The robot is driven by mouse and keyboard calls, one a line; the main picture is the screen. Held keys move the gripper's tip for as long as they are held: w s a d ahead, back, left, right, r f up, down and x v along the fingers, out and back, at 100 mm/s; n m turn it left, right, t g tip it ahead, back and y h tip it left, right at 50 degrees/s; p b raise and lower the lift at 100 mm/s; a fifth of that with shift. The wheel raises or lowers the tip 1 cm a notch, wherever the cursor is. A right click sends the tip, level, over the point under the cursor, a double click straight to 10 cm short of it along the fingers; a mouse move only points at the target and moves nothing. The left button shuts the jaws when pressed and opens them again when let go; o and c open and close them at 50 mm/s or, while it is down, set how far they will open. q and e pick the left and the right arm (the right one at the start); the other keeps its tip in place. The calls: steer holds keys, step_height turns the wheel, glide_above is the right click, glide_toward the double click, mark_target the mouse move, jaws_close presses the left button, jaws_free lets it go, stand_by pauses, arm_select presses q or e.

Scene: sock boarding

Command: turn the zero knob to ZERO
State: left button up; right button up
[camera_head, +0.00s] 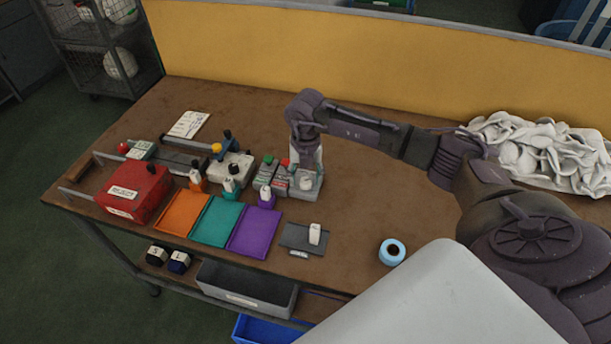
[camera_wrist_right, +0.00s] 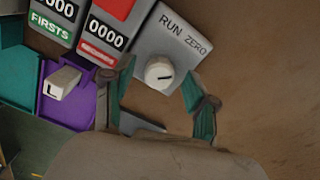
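The zero knob (camera_wrist_right: 159,73) is a round white knob on a grey box (camera_wrist_right: 180,38) printed RUN and ZERO. A dark line on the knob lies nearly level in the right wrist view; I cannot tell exactly which word it marks. My right gripper (camera_head: 308,163) is over the box at the table's middle. In the right wrist view its teal-padded fingers stand apart, one on each side of the knob, with gaps visible. The knob also shows below the gripper in the head view (camera_head: 306,183). My left gripper is not in view.
Two counters, a green FIRSTS one (camera_wrist_right: 56,22) and a red one (camera_wrist_right: 103,35), stand close left of the knob box. A blue-white roll (camera_head: 392,252) sits right. White socks (camera_head: 540,152) are piled at the back right.

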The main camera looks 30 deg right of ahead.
mark_target(306, 180)
steer(key=shift+r, duration=0.1)
step_height(306, 180, up, 12)
stand_by(0.5)
steer(key=shift+s+f, duration=0.1)
steer(key=shift+f, duration=0.1)
